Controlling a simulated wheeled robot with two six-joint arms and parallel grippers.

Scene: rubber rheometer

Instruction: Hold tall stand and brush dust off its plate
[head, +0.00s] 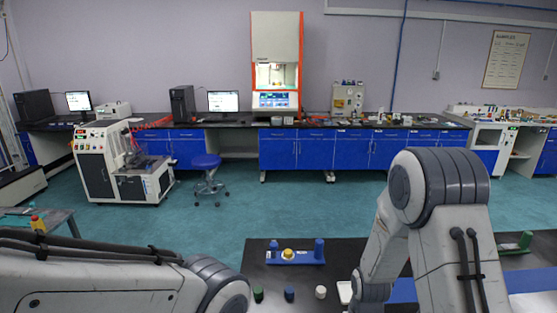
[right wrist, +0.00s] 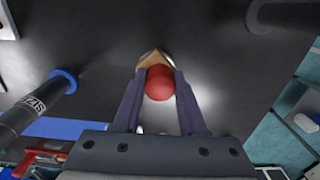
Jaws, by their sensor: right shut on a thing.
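In the right wrist view my right gripper (right wrist: 159,85) is shut on a red, round-ended thing (right wrist: 159,84). A tan, pointed part shows just beyond it; this may be the brush, seen end-on. A dark cylinder with white lettering (right wrist: 35,108) and a blue round end (right wrist: 64,78) is at the left of that view, apart from my gripper. I cannot tell if it is the tall stand. No plate with dust can be made out. In the head view both my arms show, but neither gripper does.
On the dark table (head: 262,274) in the head view is a blue holder (head: 296,258) with a blue cylinder (head: 319,247) and a yellow-topped piece (head: 288,253). Small green (head: 258,294), blue (head: 289,294) and white (head: 321,291) containers stand in front. A green piece (head: 525,241) is far right.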

